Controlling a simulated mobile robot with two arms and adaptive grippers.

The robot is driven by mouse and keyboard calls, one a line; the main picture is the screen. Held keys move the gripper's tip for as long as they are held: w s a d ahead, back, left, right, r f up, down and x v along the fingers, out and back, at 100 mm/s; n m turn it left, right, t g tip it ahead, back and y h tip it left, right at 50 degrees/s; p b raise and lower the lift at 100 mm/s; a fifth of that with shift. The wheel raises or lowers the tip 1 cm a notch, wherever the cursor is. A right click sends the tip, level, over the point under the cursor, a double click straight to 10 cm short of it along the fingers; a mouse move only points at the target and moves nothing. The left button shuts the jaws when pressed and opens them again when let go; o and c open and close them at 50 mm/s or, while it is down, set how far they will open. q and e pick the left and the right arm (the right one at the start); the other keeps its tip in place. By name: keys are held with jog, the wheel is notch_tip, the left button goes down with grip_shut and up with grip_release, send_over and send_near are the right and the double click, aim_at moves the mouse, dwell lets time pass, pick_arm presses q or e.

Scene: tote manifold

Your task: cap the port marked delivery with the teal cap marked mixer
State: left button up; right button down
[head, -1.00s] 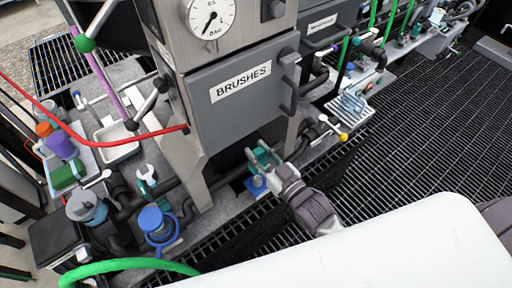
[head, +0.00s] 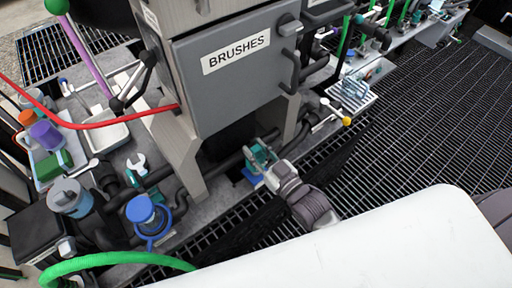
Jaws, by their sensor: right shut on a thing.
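My right gripper (head: 262,157) reaches in from the lower right, below the BRUSHES cabinet. It is shut on a small teal piece (head: 257,153), which looks like the teal cap; its marking cannot be read and the fingers hide part of it. A blue base (head: 253,177) shows just under the gripper; I cannot tell whether the teal piece touches it. A blue-topped port (head: 141,208) with a blue ring stands at the lower left. No delivery marking is legible. My left gripper is not in view.
The grey BRUSHES cabinet (head: 236,62) stands over the work area, its legs close to the gripper. Dark pipes run behind. A red hose (head: 95,125) and a green hose (head: 110,259) cross the left side. A white tray (head: 104,136) sits at left. Dark grating (head: 430,120) is clear at right.

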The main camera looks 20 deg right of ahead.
jog(key=shift+f+b, duration=1.3)
jog(key=shift+f, duration=0.9)
jog(key=c, duration=0.8)
grip_release()
jog(key=v, duration=1.2)
